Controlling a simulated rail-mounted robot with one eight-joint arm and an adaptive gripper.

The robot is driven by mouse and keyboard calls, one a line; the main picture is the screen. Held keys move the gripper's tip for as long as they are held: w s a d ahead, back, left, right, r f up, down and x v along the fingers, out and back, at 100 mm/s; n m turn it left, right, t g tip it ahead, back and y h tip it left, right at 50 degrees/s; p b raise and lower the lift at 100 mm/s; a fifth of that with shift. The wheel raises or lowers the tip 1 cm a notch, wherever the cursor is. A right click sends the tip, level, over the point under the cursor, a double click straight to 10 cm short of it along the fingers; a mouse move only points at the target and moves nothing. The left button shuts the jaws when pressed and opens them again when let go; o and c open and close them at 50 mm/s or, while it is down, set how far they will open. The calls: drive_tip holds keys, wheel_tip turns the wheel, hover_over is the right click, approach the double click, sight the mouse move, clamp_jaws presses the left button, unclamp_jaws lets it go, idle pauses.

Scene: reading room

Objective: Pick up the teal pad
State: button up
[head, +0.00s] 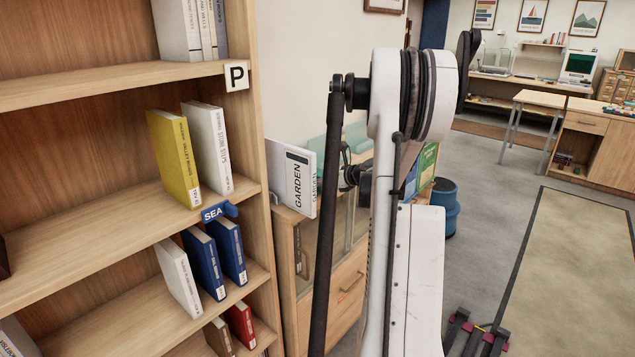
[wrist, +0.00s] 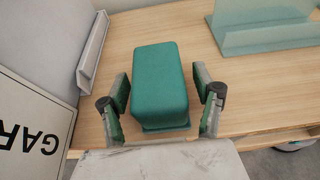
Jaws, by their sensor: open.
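The teal pad (wrist: 160,80) is a block with rounded edges, lying on a light wooden top (wrist: 235,95) in the wrist view. My gripper (wrist: 164,97) is open. Its two fingers stand left and right of the pad's near part, with a narrow gap showing on each side. The pad's near bottom edge lies close to the gripper's palm. In the head view, my arm covers most of the area around the gripper, and I cannot make out the pad clearly there.
A white GARDEN sign (head: 301,183) stands on the wooden cabinet (head: 345,285); it also shows in the wrist view (wrist: 32,130). A pale teal holder (wrist: 262,35) stands behind right of the pad. A bookshelf (head: 90,225) with books is at left. Open floor lies right.

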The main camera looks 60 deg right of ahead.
sight(318, 172)
drive_tip(key=c, duration=1.3)
wheel_tip(318, 172, up, 10)
drive_tip(key=shift+r+p, duration=0.1)
drive_tip(key=shift+p, duration=0.25)
drive_tip(key=o, duration=0.6)
drive_tip(key=c, duration=0.4)
